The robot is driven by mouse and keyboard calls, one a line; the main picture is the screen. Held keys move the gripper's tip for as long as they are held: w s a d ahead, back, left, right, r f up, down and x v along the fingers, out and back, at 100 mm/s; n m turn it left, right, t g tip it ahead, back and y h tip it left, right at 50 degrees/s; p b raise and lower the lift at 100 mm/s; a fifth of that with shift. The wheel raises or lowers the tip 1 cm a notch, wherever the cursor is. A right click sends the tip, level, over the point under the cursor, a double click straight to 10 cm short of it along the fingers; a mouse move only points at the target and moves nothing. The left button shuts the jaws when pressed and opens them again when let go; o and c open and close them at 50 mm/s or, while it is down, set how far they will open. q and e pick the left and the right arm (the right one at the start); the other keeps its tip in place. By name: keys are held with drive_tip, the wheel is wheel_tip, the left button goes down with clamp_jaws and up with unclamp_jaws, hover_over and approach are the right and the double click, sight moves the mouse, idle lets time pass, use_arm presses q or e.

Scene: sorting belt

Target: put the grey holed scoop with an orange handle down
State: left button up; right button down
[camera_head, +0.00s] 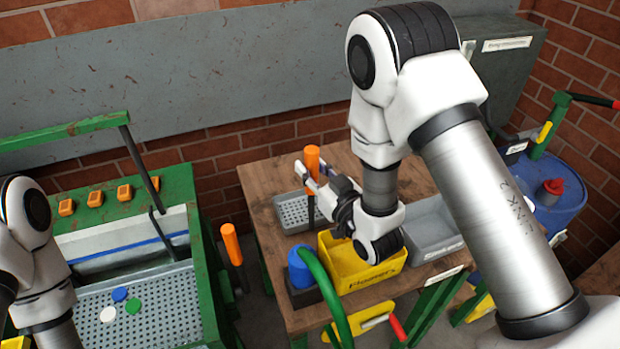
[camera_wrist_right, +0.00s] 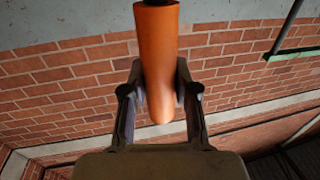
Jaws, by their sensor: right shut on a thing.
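The grey holed scoop (camera_head: 291,214) shows at the back left of the wooden table in the head view, its orange handle (camera_head: 312,158) upright above it. My right gripper (camera_head: 319,182) is shut on the handle. In the right wrist view the orange handle (camera_wrist_right: 157,50) stands between the two fingers (camera_wrist_right: 160,92); the scoop's head is out of that view. I cannot tell whether the head touches the table. My left arm shows at the left edge of the head view, but its gripper is out of view.
A yellow bin (camera_head: 345,268), a grey bin (camera_head: 428,228) and a blue-capped item (camera_head: 300,268) stand on the wooden table (camera_head: 262,185). A green machine (camera_head: 196,270) with a perforated tray and several discs is at left. Another orange handle (camera_head: 232,244) stands beside it.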

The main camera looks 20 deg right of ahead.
drive_tip(key=shift+f, duration=1.2)
drive_tip(key=c, duration=0.9)
unclamp_jaws()
drive_tip(key=shift+f, duration=0.15)
